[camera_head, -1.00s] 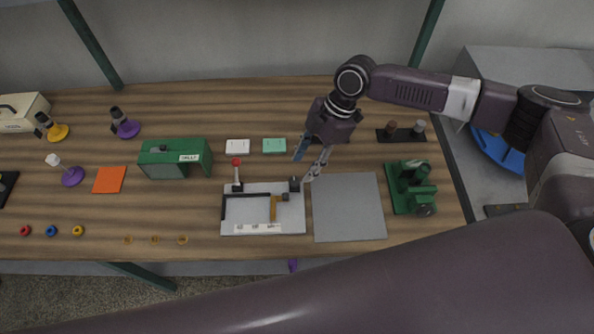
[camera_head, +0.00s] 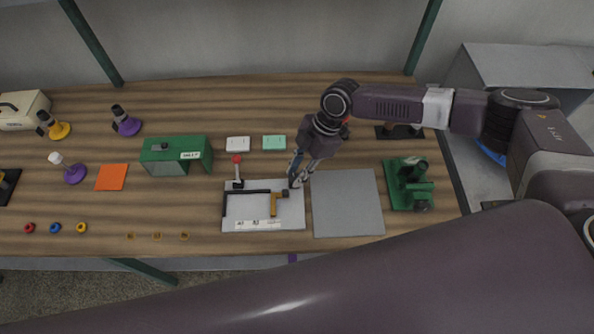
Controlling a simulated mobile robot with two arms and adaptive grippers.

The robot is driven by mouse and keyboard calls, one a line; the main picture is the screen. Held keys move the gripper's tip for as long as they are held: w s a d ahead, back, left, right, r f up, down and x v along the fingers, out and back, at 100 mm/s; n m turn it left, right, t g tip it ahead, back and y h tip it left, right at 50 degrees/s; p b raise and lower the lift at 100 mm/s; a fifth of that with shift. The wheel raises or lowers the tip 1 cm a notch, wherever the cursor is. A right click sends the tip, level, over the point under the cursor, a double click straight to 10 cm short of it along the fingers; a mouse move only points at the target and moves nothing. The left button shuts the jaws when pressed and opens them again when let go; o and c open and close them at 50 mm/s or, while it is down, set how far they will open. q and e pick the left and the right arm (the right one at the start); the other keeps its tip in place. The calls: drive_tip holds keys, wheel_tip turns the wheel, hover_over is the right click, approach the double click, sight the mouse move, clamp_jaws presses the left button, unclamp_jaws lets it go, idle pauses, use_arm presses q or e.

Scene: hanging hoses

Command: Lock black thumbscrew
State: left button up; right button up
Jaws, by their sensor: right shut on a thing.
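A light grey plate (camera_head: 240,212) on the bench carries a black angled bar (camera_head: 250,191), an orange-brown piece (camera_head: 273,207) and a red-knobbed lever (camera_head: 237,165). My right gripper (camera_head: 296,182) is at the plate's upper right corner, pointing down, with its fingers closed around the spot of the black thumbscrew. The fingers cover most of the thumbscrew, so whether it is locked cannot be seen. My left gripper is not in view.
A bare grey plate (camera_head: 348,204) lies right of the fixture, with a green device (camera_head: 409,184) beyond it. A green box (camera_head: 176,156), white block (camera_head: 238,143) and mint block (camera_head: 274,142) stand behind and left. My large arm link crosses the bottom.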

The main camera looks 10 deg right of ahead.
clamp_jaws()
drive_tip(key=shift+s+r+m+p, duration=0.15)
drive_tip(key=shift+m+p, duration=0.15)
drive_tip(key=shift+p, duration=0.15)
drive_tip(key=shift+m+t+p, duration=0.3)
drive_tip(key=shift+m, duration=0.1)
drive_tip(key=o, duration=0.9)
unclamp_jaws()
drive_tip(key=shift+o, duration=0.2)
